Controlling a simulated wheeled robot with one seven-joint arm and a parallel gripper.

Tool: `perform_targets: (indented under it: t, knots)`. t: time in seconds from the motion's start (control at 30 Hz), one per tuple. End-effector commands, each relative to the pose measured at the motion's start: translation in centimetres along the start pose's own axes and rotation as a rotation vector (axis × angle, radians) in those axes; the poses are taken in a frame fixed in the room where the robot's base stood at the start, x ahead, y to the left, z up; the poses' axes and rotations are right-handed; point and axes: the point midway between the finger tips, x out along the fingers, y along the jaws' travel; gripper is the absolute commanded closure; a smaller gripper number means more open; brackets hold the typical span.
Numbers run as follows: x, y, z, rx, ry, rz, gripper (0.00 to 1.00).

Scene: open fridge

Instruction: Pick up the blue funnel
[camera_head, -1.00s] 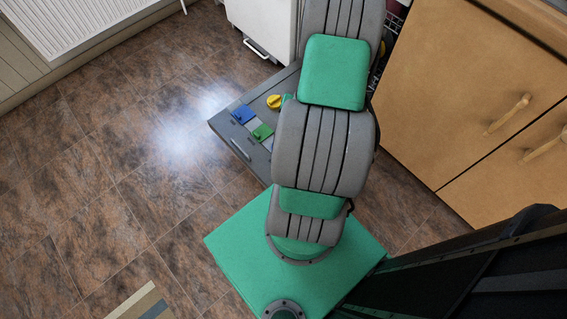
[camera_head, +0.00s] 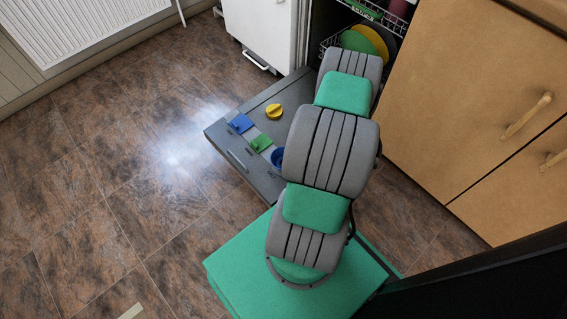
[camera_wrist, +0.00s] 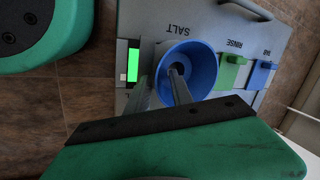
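The blue funnel (camera_wrist: 205,68) stands with its wide mouth toward the wrist camera, beside the word SALT on the open grey door (camera_wrist: 140,22). In the head view, part of the funnel (camera_head: 277,157) shows at the left edge of my arm. My gripper (camera_wrist: 160,82) is at the funnel's left side in the wrist view. Its two fingers are apart, one overlapping the funnel's mouth and the other near the outside of its left rim. Contact with the wall cannot be made out. The head view hides my gripper behind the arm.
Wooden cabinets (camera_head: 470,110) stand to the right.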

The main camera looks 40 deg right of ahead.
Motion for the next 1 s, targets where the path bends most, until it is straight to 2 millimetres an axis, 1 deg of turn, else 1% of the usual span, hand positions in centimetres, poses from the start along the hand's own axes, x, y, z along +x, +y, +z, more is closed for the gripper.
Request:
perform_targets:
  t: [0.03,0.3,1.0]
  knots:
    - [-0.02,0.0,0.0,0.0,0.0,0.0,0.78]
    - [-0.03,-0.01,0.0,0.0,0.0,0.0,1.0]
    - [-0.04,0.0,-0.01,0.0,0.0,0.0,1.0]
